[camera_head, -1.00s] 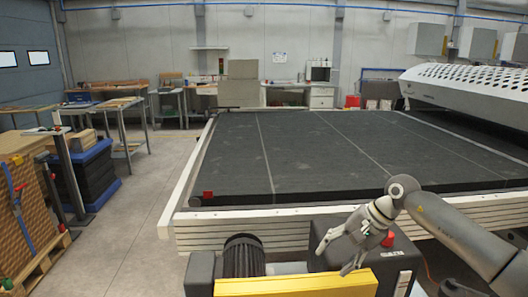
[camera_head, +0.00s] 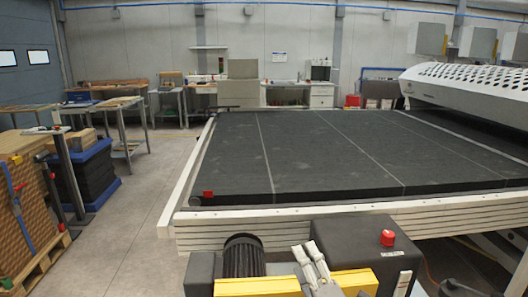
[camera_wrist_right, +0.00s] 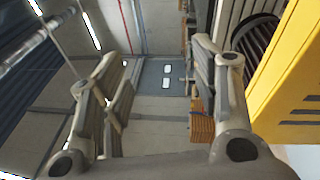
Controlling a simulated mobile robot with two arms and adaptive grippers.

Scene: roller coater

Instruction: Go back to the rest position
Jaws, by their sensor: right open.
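My right gripper (camera_head: 306,250) is low in the head view, in front of the machine's near side, by the yellow bar (camera_head: 256,287) and left of the dark box with the red button (camera_head: 388,238). In the right wrist view its two fingers (camera_wrist_right: 158,85) stand well apart with nothing between them, so it is open and empty. My right forearm is mostly out of the head view. My left gripper is in neither view.
The roller coater's wide black belt bed (camera_head: 310,150) fills the middle, edged by a pale frame (camera_head: 180,190). A dark ribbed motor (camera_head: 243,257) stands near the gripper. Blue-topped black stacks (camera_head: 90,172) are at left. Grey floor (camera_head: 140,215) between is clear.

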